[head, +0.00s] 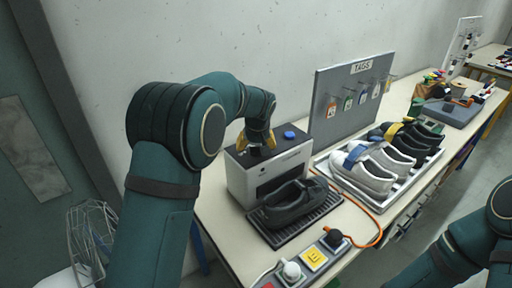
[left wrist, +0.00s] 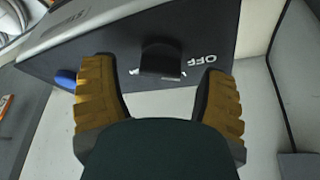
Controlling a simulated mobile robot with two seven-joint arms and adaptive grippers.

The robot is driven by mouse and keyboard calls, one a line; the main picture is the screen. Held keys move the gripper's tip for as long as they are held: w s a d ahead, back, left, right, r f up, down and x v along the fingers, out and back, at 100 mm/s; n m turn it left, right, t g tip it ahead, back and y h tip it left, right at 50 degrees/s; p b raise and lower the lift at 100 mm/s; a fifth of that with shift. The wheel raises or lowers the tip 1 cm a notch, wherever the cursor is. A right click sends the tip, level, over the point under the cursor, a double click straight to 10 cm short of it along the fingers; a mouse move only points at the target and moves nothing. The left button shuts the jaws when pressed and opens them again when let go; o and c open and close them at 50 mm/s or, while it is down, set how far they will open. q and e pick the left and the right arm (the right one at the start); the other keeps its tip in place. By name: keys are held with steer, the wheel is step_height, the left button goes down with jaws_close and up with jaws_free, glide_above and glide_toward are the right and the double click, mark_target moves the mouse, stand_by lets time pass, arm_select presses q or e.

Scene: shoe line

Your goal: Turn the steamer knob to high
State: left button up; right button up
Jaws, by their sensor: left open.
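The steamer (head: 262,180) is a light box with a dark top, standing at the near left part of the bench. Its black knob (left wrist: 162,58) shows in the left wrist view, with the word OFF printed to its right. My left gripper (head: 257,139) is over the steamer's top. In the left wrist view the left gripper (left wrist: 163,85) is open, with its yellow-brown fingers on either side of the knob and apart from it. A blue button (head: 290,134) is on the steamer's top, right of the gripper. My right gripper is out of view; part of my right arm shows.
A dark shoe (head: 294,203) sits on a ribbed black tray in front of the steamer. A tag board (head: 331,115) stands behind, and a shoe tray (head: 340,183) holds several shoes to the right. An orange cable (head: 372,215) crosses the bench beside a row of coloured switches.

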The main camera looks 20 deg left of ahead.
arm_select(q)
steer(key=shift+w+f, duration=0.1)
steer(key=shift+f, duration=0.25)
steer(key=c, duration=1.2)
steer(key=shift+a+m, duration=0.1)
steer(key=shift+m, duration=0.3)
steer(key=m+h+p, duration=0.1)
steer(key=m+h, duration=0.1)
steer(key=m, duration=0.2)
steer(key=shift+a+m, duration=0.1)
steer(key=shift+m, duration=0.3)
steer(key=m+h+p, duration=0.1)
steer(key=m, duration=0.2)
steer(key=m+h+p, duration=0.1)
steer(key=m, duration=0.2)
steer(key=shift+g+h+p, duration=0.3)
steer(key=shift+p, duration=0.05)
steer(key=m+g+p, duration=0.1)
steer(key=m, duration=0.2)
steer(key=m+g+h+p, duration=0.1)
steer(key=m, duration=0.2)
steer(key=shift+m+h+p, duration=0.3)
steer(key=shift+m+p, duration=0.1)
steer(key=m+g+p, duration=0.2)
steer(key=m, duration=0.3)
steer(key=shift+f+m, duration=0.1)
steer(key=shift+m, duration=0.3)
